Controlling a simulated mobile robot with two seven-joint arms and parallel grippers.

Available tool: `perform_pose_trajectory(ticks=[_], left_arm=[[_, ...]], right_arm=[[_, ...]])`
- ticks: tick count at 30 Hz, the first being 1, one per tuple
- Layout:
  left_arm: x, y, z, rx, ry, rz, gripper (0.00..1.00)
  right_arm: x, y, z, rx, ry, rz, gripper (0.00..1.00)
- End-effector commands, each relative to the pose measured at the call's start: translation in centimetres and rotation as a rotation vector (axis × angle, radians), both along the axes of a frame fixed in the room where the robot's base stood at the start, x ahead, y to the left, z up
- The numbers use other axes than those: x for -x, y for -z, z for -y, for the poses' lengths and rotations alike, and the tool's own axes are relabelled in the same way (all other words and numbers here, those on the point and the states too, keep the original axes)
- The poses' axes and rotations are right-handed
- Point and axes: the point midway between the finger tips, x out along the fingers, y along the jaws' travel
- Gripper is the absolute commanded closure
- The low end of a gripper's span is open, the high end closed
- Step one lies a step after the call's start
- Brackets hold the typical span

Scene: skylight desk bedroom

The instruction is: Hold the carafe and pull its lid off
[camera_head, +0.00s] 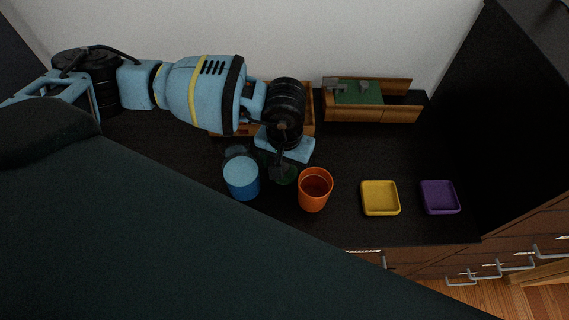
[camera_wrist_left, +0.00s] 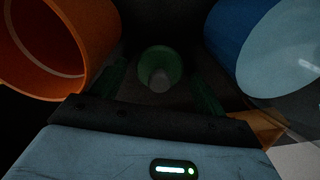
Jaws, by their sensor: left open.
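A green round thing (camera_head: 286,176), which looks like the carafe, stands on the black desk, mostly hidden under my left gripper (camera_head: 279,170). In the left wrist view its green top (camera_wrist_left: 159,65) shows a pale knob in the middle, between and beyond the fingers. My left gripper is open and points down over it, with nothing seen held. I cannot tell whether a finger touches it. The carafe's body is hidden. My right gripper is not in view.
A blue container with a pale blue top (camera_head: 242,178) stands close on the left, an open orange cup (camera_head: 314,189) close on the right. Yellow (camera_head: 380,198) and purple (camera_head: 440,197) trays lie farther right. A wooden box (camera_head: 398,114) is behind. Desk between cup and box is clear.

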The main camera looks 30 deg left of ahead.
Motion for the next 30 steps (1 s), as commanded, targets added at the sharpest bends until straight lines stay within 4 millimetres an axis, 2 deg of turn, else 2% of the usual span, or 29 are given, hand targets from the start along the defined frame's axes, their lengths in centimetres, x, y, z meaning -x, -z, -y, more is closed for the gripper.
perform_pose_trajectory(ticks=[5, 12, 18, 24, 30], left_arm=[[-0.1, -2.5, 0.0, 0.002, 0.001, 0.005, 0.27], [-0.1, -7.4, 0.1, 0.003, 0.0, 0.005, 0.27], [-0.1, -10.5, 0.0, 0.001, 0.001, 0.003, 0.27], [0.0, -11.8, 0.0, 0.001, 0.001, 0.002, 0.27], [0.0, -12.0, 0.0, 0.001, 0.001, 0.001, 0.27]], right_arm=[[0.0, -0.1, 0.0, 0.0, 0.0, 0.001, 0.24], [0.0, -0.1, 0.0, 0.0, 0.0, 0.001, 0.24], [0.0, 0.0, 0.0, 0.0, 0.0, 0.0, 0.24], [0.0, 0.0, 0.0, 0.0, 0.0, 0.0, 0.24], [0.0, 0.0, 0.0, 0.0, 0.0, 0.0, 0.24]])
